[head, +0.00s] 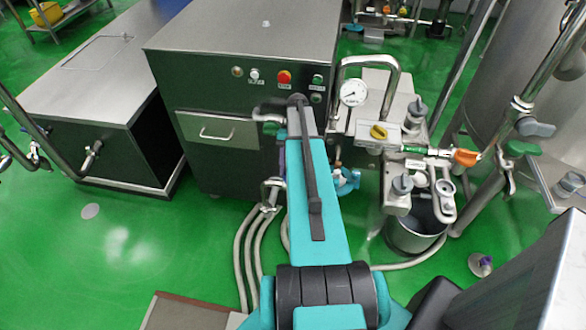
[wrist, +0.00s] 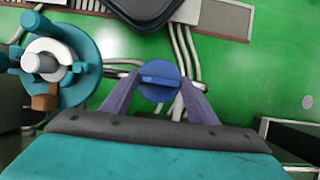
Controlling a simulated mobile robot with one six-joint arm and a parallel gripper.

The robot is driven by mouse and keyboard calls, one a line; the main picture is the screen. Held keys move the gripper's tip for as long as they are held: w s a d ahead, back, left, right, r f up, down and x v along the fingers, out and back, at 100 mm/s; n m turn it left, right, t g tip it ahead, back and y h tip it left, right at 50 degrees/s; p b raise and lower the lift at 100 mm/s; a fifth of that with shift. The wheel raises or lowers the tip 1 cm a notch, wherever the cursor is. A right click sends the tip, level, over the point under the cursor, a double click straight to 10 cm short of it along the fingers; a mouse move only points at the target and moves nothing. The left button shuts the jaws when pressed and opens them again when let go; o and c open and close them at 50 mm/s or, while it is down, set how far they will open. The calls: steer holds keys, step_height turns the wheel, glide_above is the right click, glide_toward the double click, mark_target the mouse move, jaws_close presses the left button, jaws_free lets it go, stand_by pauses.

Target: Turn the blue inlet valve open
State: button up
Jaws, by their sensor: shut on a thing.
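The blue inlet valve (wrist: 158,92) shows in the wrist view as a round blue knob with a raised bar across its face. The bar lies roughly left to right in that picture. My gripper (wrist: 159,80) is shut on the knob, with one purple finger on its left side and one on its right. In the head view my teal arm reaches forward toward the dark steel cabinet and hides the valve and most of the gripper.
The steel cabinet (head: 240,107) has a red button (head: 284,77) and other controls. To the right are a pressure gauge (head: 354,92), a yellow knob (head: 378,131) and an orange handle (head: 466,157). Grey hoses (head: 248,240) run over the green floor, which is open at the left.

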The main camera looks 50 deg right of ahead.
steer(key=shift+s, duration=0.1)
steer(key=o, duration=1)
steer(key=shift+o, duration=0.2)
steer(key=shift+r, duration=0.15)
steer(key=p+v, duration=0.7)
steer(key=v, duration=0.6)
steer(key=shift+d+r, duration=0.2)
steer(key=shift+d, duration=0.05)
